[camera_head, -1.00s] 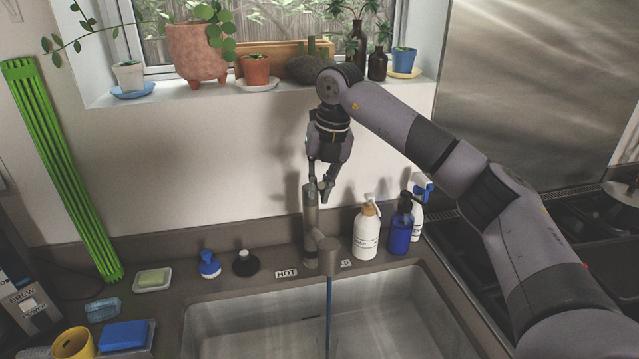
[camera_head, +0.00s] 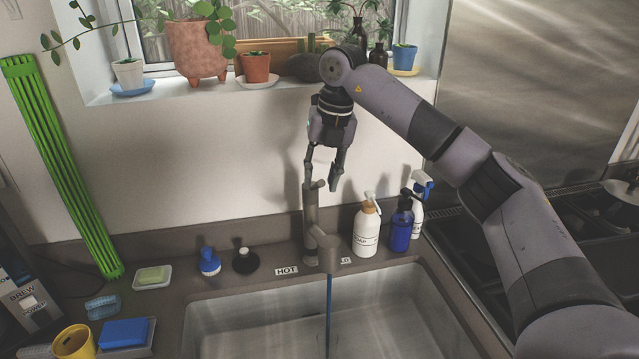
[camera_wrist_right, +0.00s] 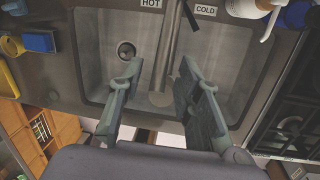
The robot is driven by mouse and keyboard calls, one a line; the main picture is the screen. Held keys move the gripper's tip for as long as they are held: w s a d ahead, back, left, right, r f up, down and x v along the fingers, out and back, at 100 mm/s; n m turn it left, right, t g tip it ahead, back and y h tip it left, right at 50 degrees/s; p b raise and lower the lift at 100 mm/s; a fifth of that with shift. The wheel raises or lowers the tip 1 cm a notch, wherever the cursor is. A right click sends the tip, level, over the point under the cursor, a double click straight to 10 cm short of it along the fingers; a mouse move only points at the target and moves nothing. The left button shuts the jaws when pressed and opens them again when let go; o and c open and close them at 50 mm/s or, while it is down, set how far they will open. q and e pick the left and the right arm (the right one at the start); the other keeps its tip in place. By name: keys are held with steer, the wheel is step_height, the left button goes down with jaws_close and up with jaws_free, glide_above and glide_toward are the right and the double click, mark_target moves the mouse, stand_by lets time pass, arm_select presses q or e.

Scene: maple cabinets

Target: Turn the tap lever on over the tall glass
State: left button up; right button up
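The grey tap (camera_head: 311,215) stands behind the sink, and its spout also shows between my fingers in the right wrist view (camera_wrist_right: 164,65). A thin blue stream of water (camera_head: 329,300) falls from the spout into the sink. A short lever (camera_head: 319,184) shows at the top of the tap; a dark bar beside the COLD label in the wrist view may be it. My right gripper (camera_head: 322,182) points down just above the tap top, fingers apart and empty, also in the wrist view (camera_wrist_right: 160,68). I see no tall glass. My left gripper is not in view.
A white soap bottle (camera_head: 367,231), blue bottle (camera_head: 401,228) and spray bottle (camera_head: 418,215) stand right of the tap. A blue brush (camera_head: 209,262) and black-based brush (camera_head: 245,262) stand left. Potted plants line the sill above. The visible sink (camera_head: 250,325) is clear.

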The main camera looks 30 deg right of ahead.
step_height(320, 180, up, 9)
steer(key=s+d, duration=0.1)
steer(key=shift+r, duration=0.15)
